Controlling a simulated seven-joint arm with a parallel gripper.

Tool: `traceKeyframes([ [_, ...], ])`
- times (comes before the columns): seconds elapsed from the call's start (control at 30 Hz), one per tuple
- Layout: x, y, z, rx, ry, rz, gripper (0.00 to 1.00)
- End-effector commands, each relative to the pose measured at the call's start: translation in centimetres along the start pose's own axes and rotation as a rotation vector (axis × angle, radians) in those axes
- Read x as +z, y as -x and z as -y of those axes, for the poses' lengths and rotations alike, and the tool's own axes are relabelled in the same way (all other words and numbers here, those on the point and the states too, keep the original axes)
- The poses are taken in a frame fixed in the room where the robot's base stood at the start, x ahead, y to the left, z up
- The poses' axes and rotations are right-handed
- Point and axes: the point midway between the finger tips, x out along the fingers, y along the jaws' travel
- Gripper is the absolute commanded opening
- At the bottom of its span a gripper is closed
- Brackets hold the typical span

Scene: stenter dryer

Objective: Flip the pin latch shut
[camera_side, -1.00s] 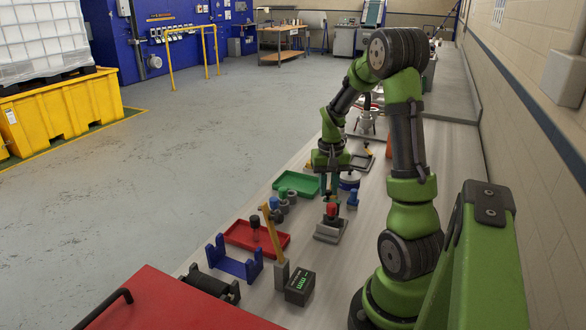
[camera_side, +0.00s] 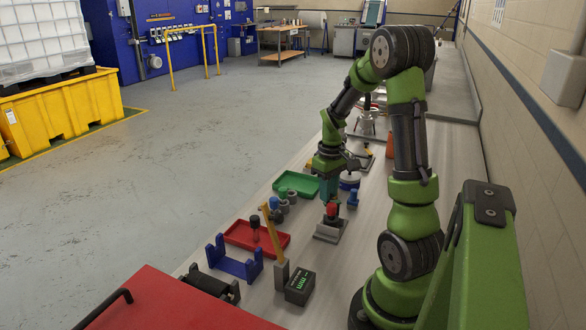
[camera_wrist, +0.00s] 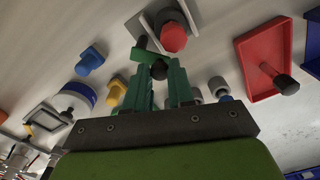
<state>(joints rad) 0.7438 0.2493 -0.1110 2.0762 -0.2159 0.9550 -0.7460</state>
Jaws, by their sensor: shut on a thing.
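In the side view the fixture's grey base (camera_side: 329,233) stands on the bench right under my gripper (camera_side: 328,198). My gripper (camera_wrist: 158,82) has its teal fingers on either side of the dark end and is shut on it. The contact itself is partly hidden by the fingers.
A red tray (camera_side: 241,241) with a black-topped peg and a green tray (camera_side: 281,183) lie to the left. A blue peg (camera_side: 353,199) and a white-and-blue round pot (camera_side: 350,179) stand close to the right. A blue cradle (camera_side: 235,267) and dark meter box (camera_side: 299,287) lie nearer the camera.

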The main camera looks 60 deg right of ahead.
Motion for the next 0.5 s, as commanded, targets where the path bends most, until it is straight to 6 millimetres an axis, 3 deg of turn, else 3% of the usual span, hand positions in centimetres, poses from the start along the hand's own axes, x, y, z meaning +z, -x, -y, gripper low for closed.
traceKeyframes([
  [0.43, -0.05, 0.16, -0.01, 0.001, 0.007, -0.004, 0.0],
  [0.47, -0.05, 0.16, 0.0, 0.001, 0.007, -0.004, 0.27],
  [0.5, -0.05, 0.15, -0.01, 0.001, 0.007, -0.004, 0.34],
])
